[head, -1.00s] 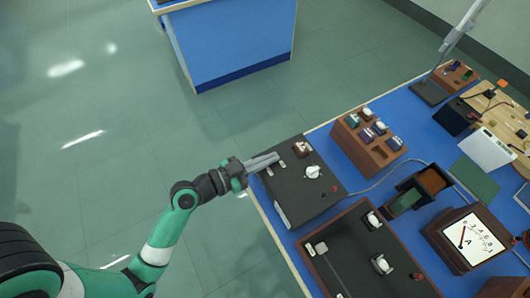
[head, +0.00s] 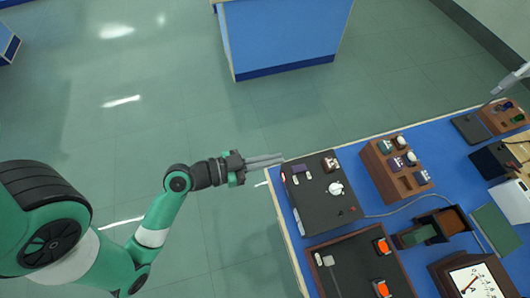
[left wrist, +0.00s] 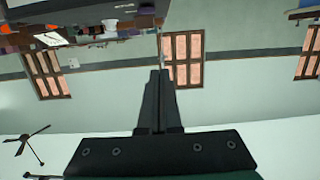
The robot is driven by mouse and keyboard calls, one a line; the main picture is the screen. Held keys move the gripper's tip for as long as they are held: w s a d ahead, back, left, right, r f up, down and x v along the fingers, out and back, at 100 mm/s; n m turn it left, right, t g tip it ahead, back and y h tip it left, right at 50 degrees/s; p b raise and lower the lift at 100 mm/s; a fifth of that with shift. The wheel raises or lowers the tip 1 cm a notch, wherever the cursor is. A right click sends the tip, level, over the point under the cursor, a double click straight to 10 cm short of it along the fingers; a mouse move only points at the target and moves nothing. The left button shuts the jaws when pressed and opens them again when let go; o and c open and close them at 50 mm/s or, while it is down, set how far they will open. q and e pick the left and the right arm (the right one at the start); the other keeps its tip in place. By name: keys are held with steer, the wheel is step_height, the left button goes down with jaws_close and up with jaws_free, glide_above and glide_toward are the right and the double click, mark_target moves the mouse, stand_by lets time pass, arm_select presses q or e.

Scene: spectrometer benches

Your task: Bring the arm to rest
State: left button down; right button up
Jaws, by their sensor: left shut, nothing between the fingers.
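My left gripper (head: 281,158) is shut and empty in the head view. Its fingers point right, at the left edge of the blue-topped bench, with the tips close to the corner of a black control box. In the left wrist view the two dark fingers (left wrist: 158,98) lie together with nothing between them. That view looks across the room and appears upside down, with the bench at its upper left. My right gripper is in neither view.
The black box (head: 318,205) with a white knob stands at the bench's near left. Beside it are a wooden rack (head: 384,168), a tray with orange-topped parts (head: 340,270) and a meter (head: 478,280). Another blue bench (head: 285,45) stands farther back. The green floor (head: 90,125) at left is clear.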

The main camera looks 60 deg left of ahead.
arm_select(q)
steer(key=shift+s+a+r+p, duration=0.1)
steer(key=shift+s+r+p, duration=0.35)
steer(key=shift+s+p, duration=0.3)
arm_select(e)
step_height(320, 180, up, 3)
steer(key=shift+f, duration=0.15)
arm_select(q)
steer(key=shift+s, duration=0.1)
